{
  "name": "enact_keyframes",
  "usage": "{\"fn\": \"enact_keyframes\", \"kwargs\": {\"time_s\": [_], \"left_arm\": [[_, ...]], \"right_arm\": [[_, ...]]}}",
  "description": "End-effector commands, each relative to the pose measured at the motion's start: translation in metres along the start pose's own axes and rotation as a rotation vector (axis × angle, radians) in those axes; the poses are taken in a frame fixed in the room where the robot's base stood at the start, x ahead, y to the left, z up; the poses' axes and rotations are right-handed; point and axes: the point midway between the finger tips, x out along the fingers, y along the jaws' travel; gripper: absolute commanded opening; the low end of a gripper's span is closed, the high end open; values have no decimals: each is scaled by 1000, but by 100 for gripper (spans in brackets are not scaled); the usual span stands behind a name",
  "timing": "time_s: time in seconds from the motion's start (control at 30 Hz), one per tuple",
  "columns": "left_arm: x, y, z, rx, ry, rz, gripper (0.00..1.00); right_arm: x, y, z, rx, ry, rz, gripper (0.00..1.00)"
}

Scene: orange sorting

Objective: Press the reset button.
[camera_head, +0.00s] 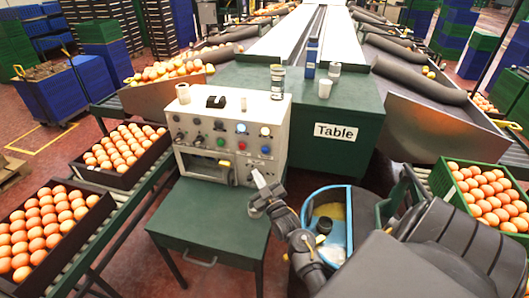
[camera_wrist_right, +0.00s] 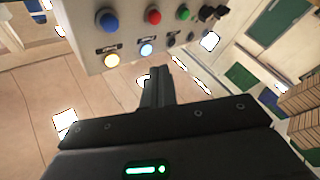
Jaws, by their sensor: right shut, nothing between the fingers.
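The grey control box (camera_head: 205,165) stands on the green stand. Its front carries a green button (camera_head: 221,141), a red button (camera_head: 242,146) and a blue button (camera_head: 265,149). Their labels are too small to read, so I cannot tell which is the reset button. In the right wrist view the blue button (camera_wrist_right: 107,20), red button (camera_wrist_right: 154,15) and green button (camera_wrist_right: 183,11) show at the top. My right gripper (camera_head: 258,178) is shut and empty, in front of the box's lower right, below the blue button. Its closed fingers (camera_wrist_right: 160,78) look apart from the buttons. My left gripper is out of view.
A dark green table (camera_head: 345,155) with a cup (camera_head: 325,88) and bottles stands behind the box. A blue-rimmed bin (camera_head: 309,203) is beside my right arm. Crates of oranges (camera_head: 79,246) line the left conveyor. The green stand top (camera_head: 190,215) is clear.

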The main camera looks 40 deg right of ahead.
Motion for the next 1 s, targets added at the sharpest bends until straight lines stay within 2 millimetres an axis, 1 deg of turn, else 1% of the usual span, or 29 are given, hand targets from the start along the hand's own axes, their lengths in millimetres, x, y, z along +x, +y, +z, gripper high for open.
{"fn": "enact_keyframes", "kwargs": {"time_s": [0.33, 0.47, 0.57, 1.0], "left_arm": [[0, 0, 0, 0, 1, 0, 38], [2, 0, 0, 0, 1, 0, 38], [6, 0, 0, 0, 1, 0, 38], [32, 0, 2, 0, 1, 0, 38]], "right_arm": [[1, 2, -1, -1, 14, 12, 0], [4, 3, 1, -1, 14, 12, 0], [9, 7, 6, -3, 14, 13, 0], [48, 36, 35, -2, 14, 12, 0]]}}
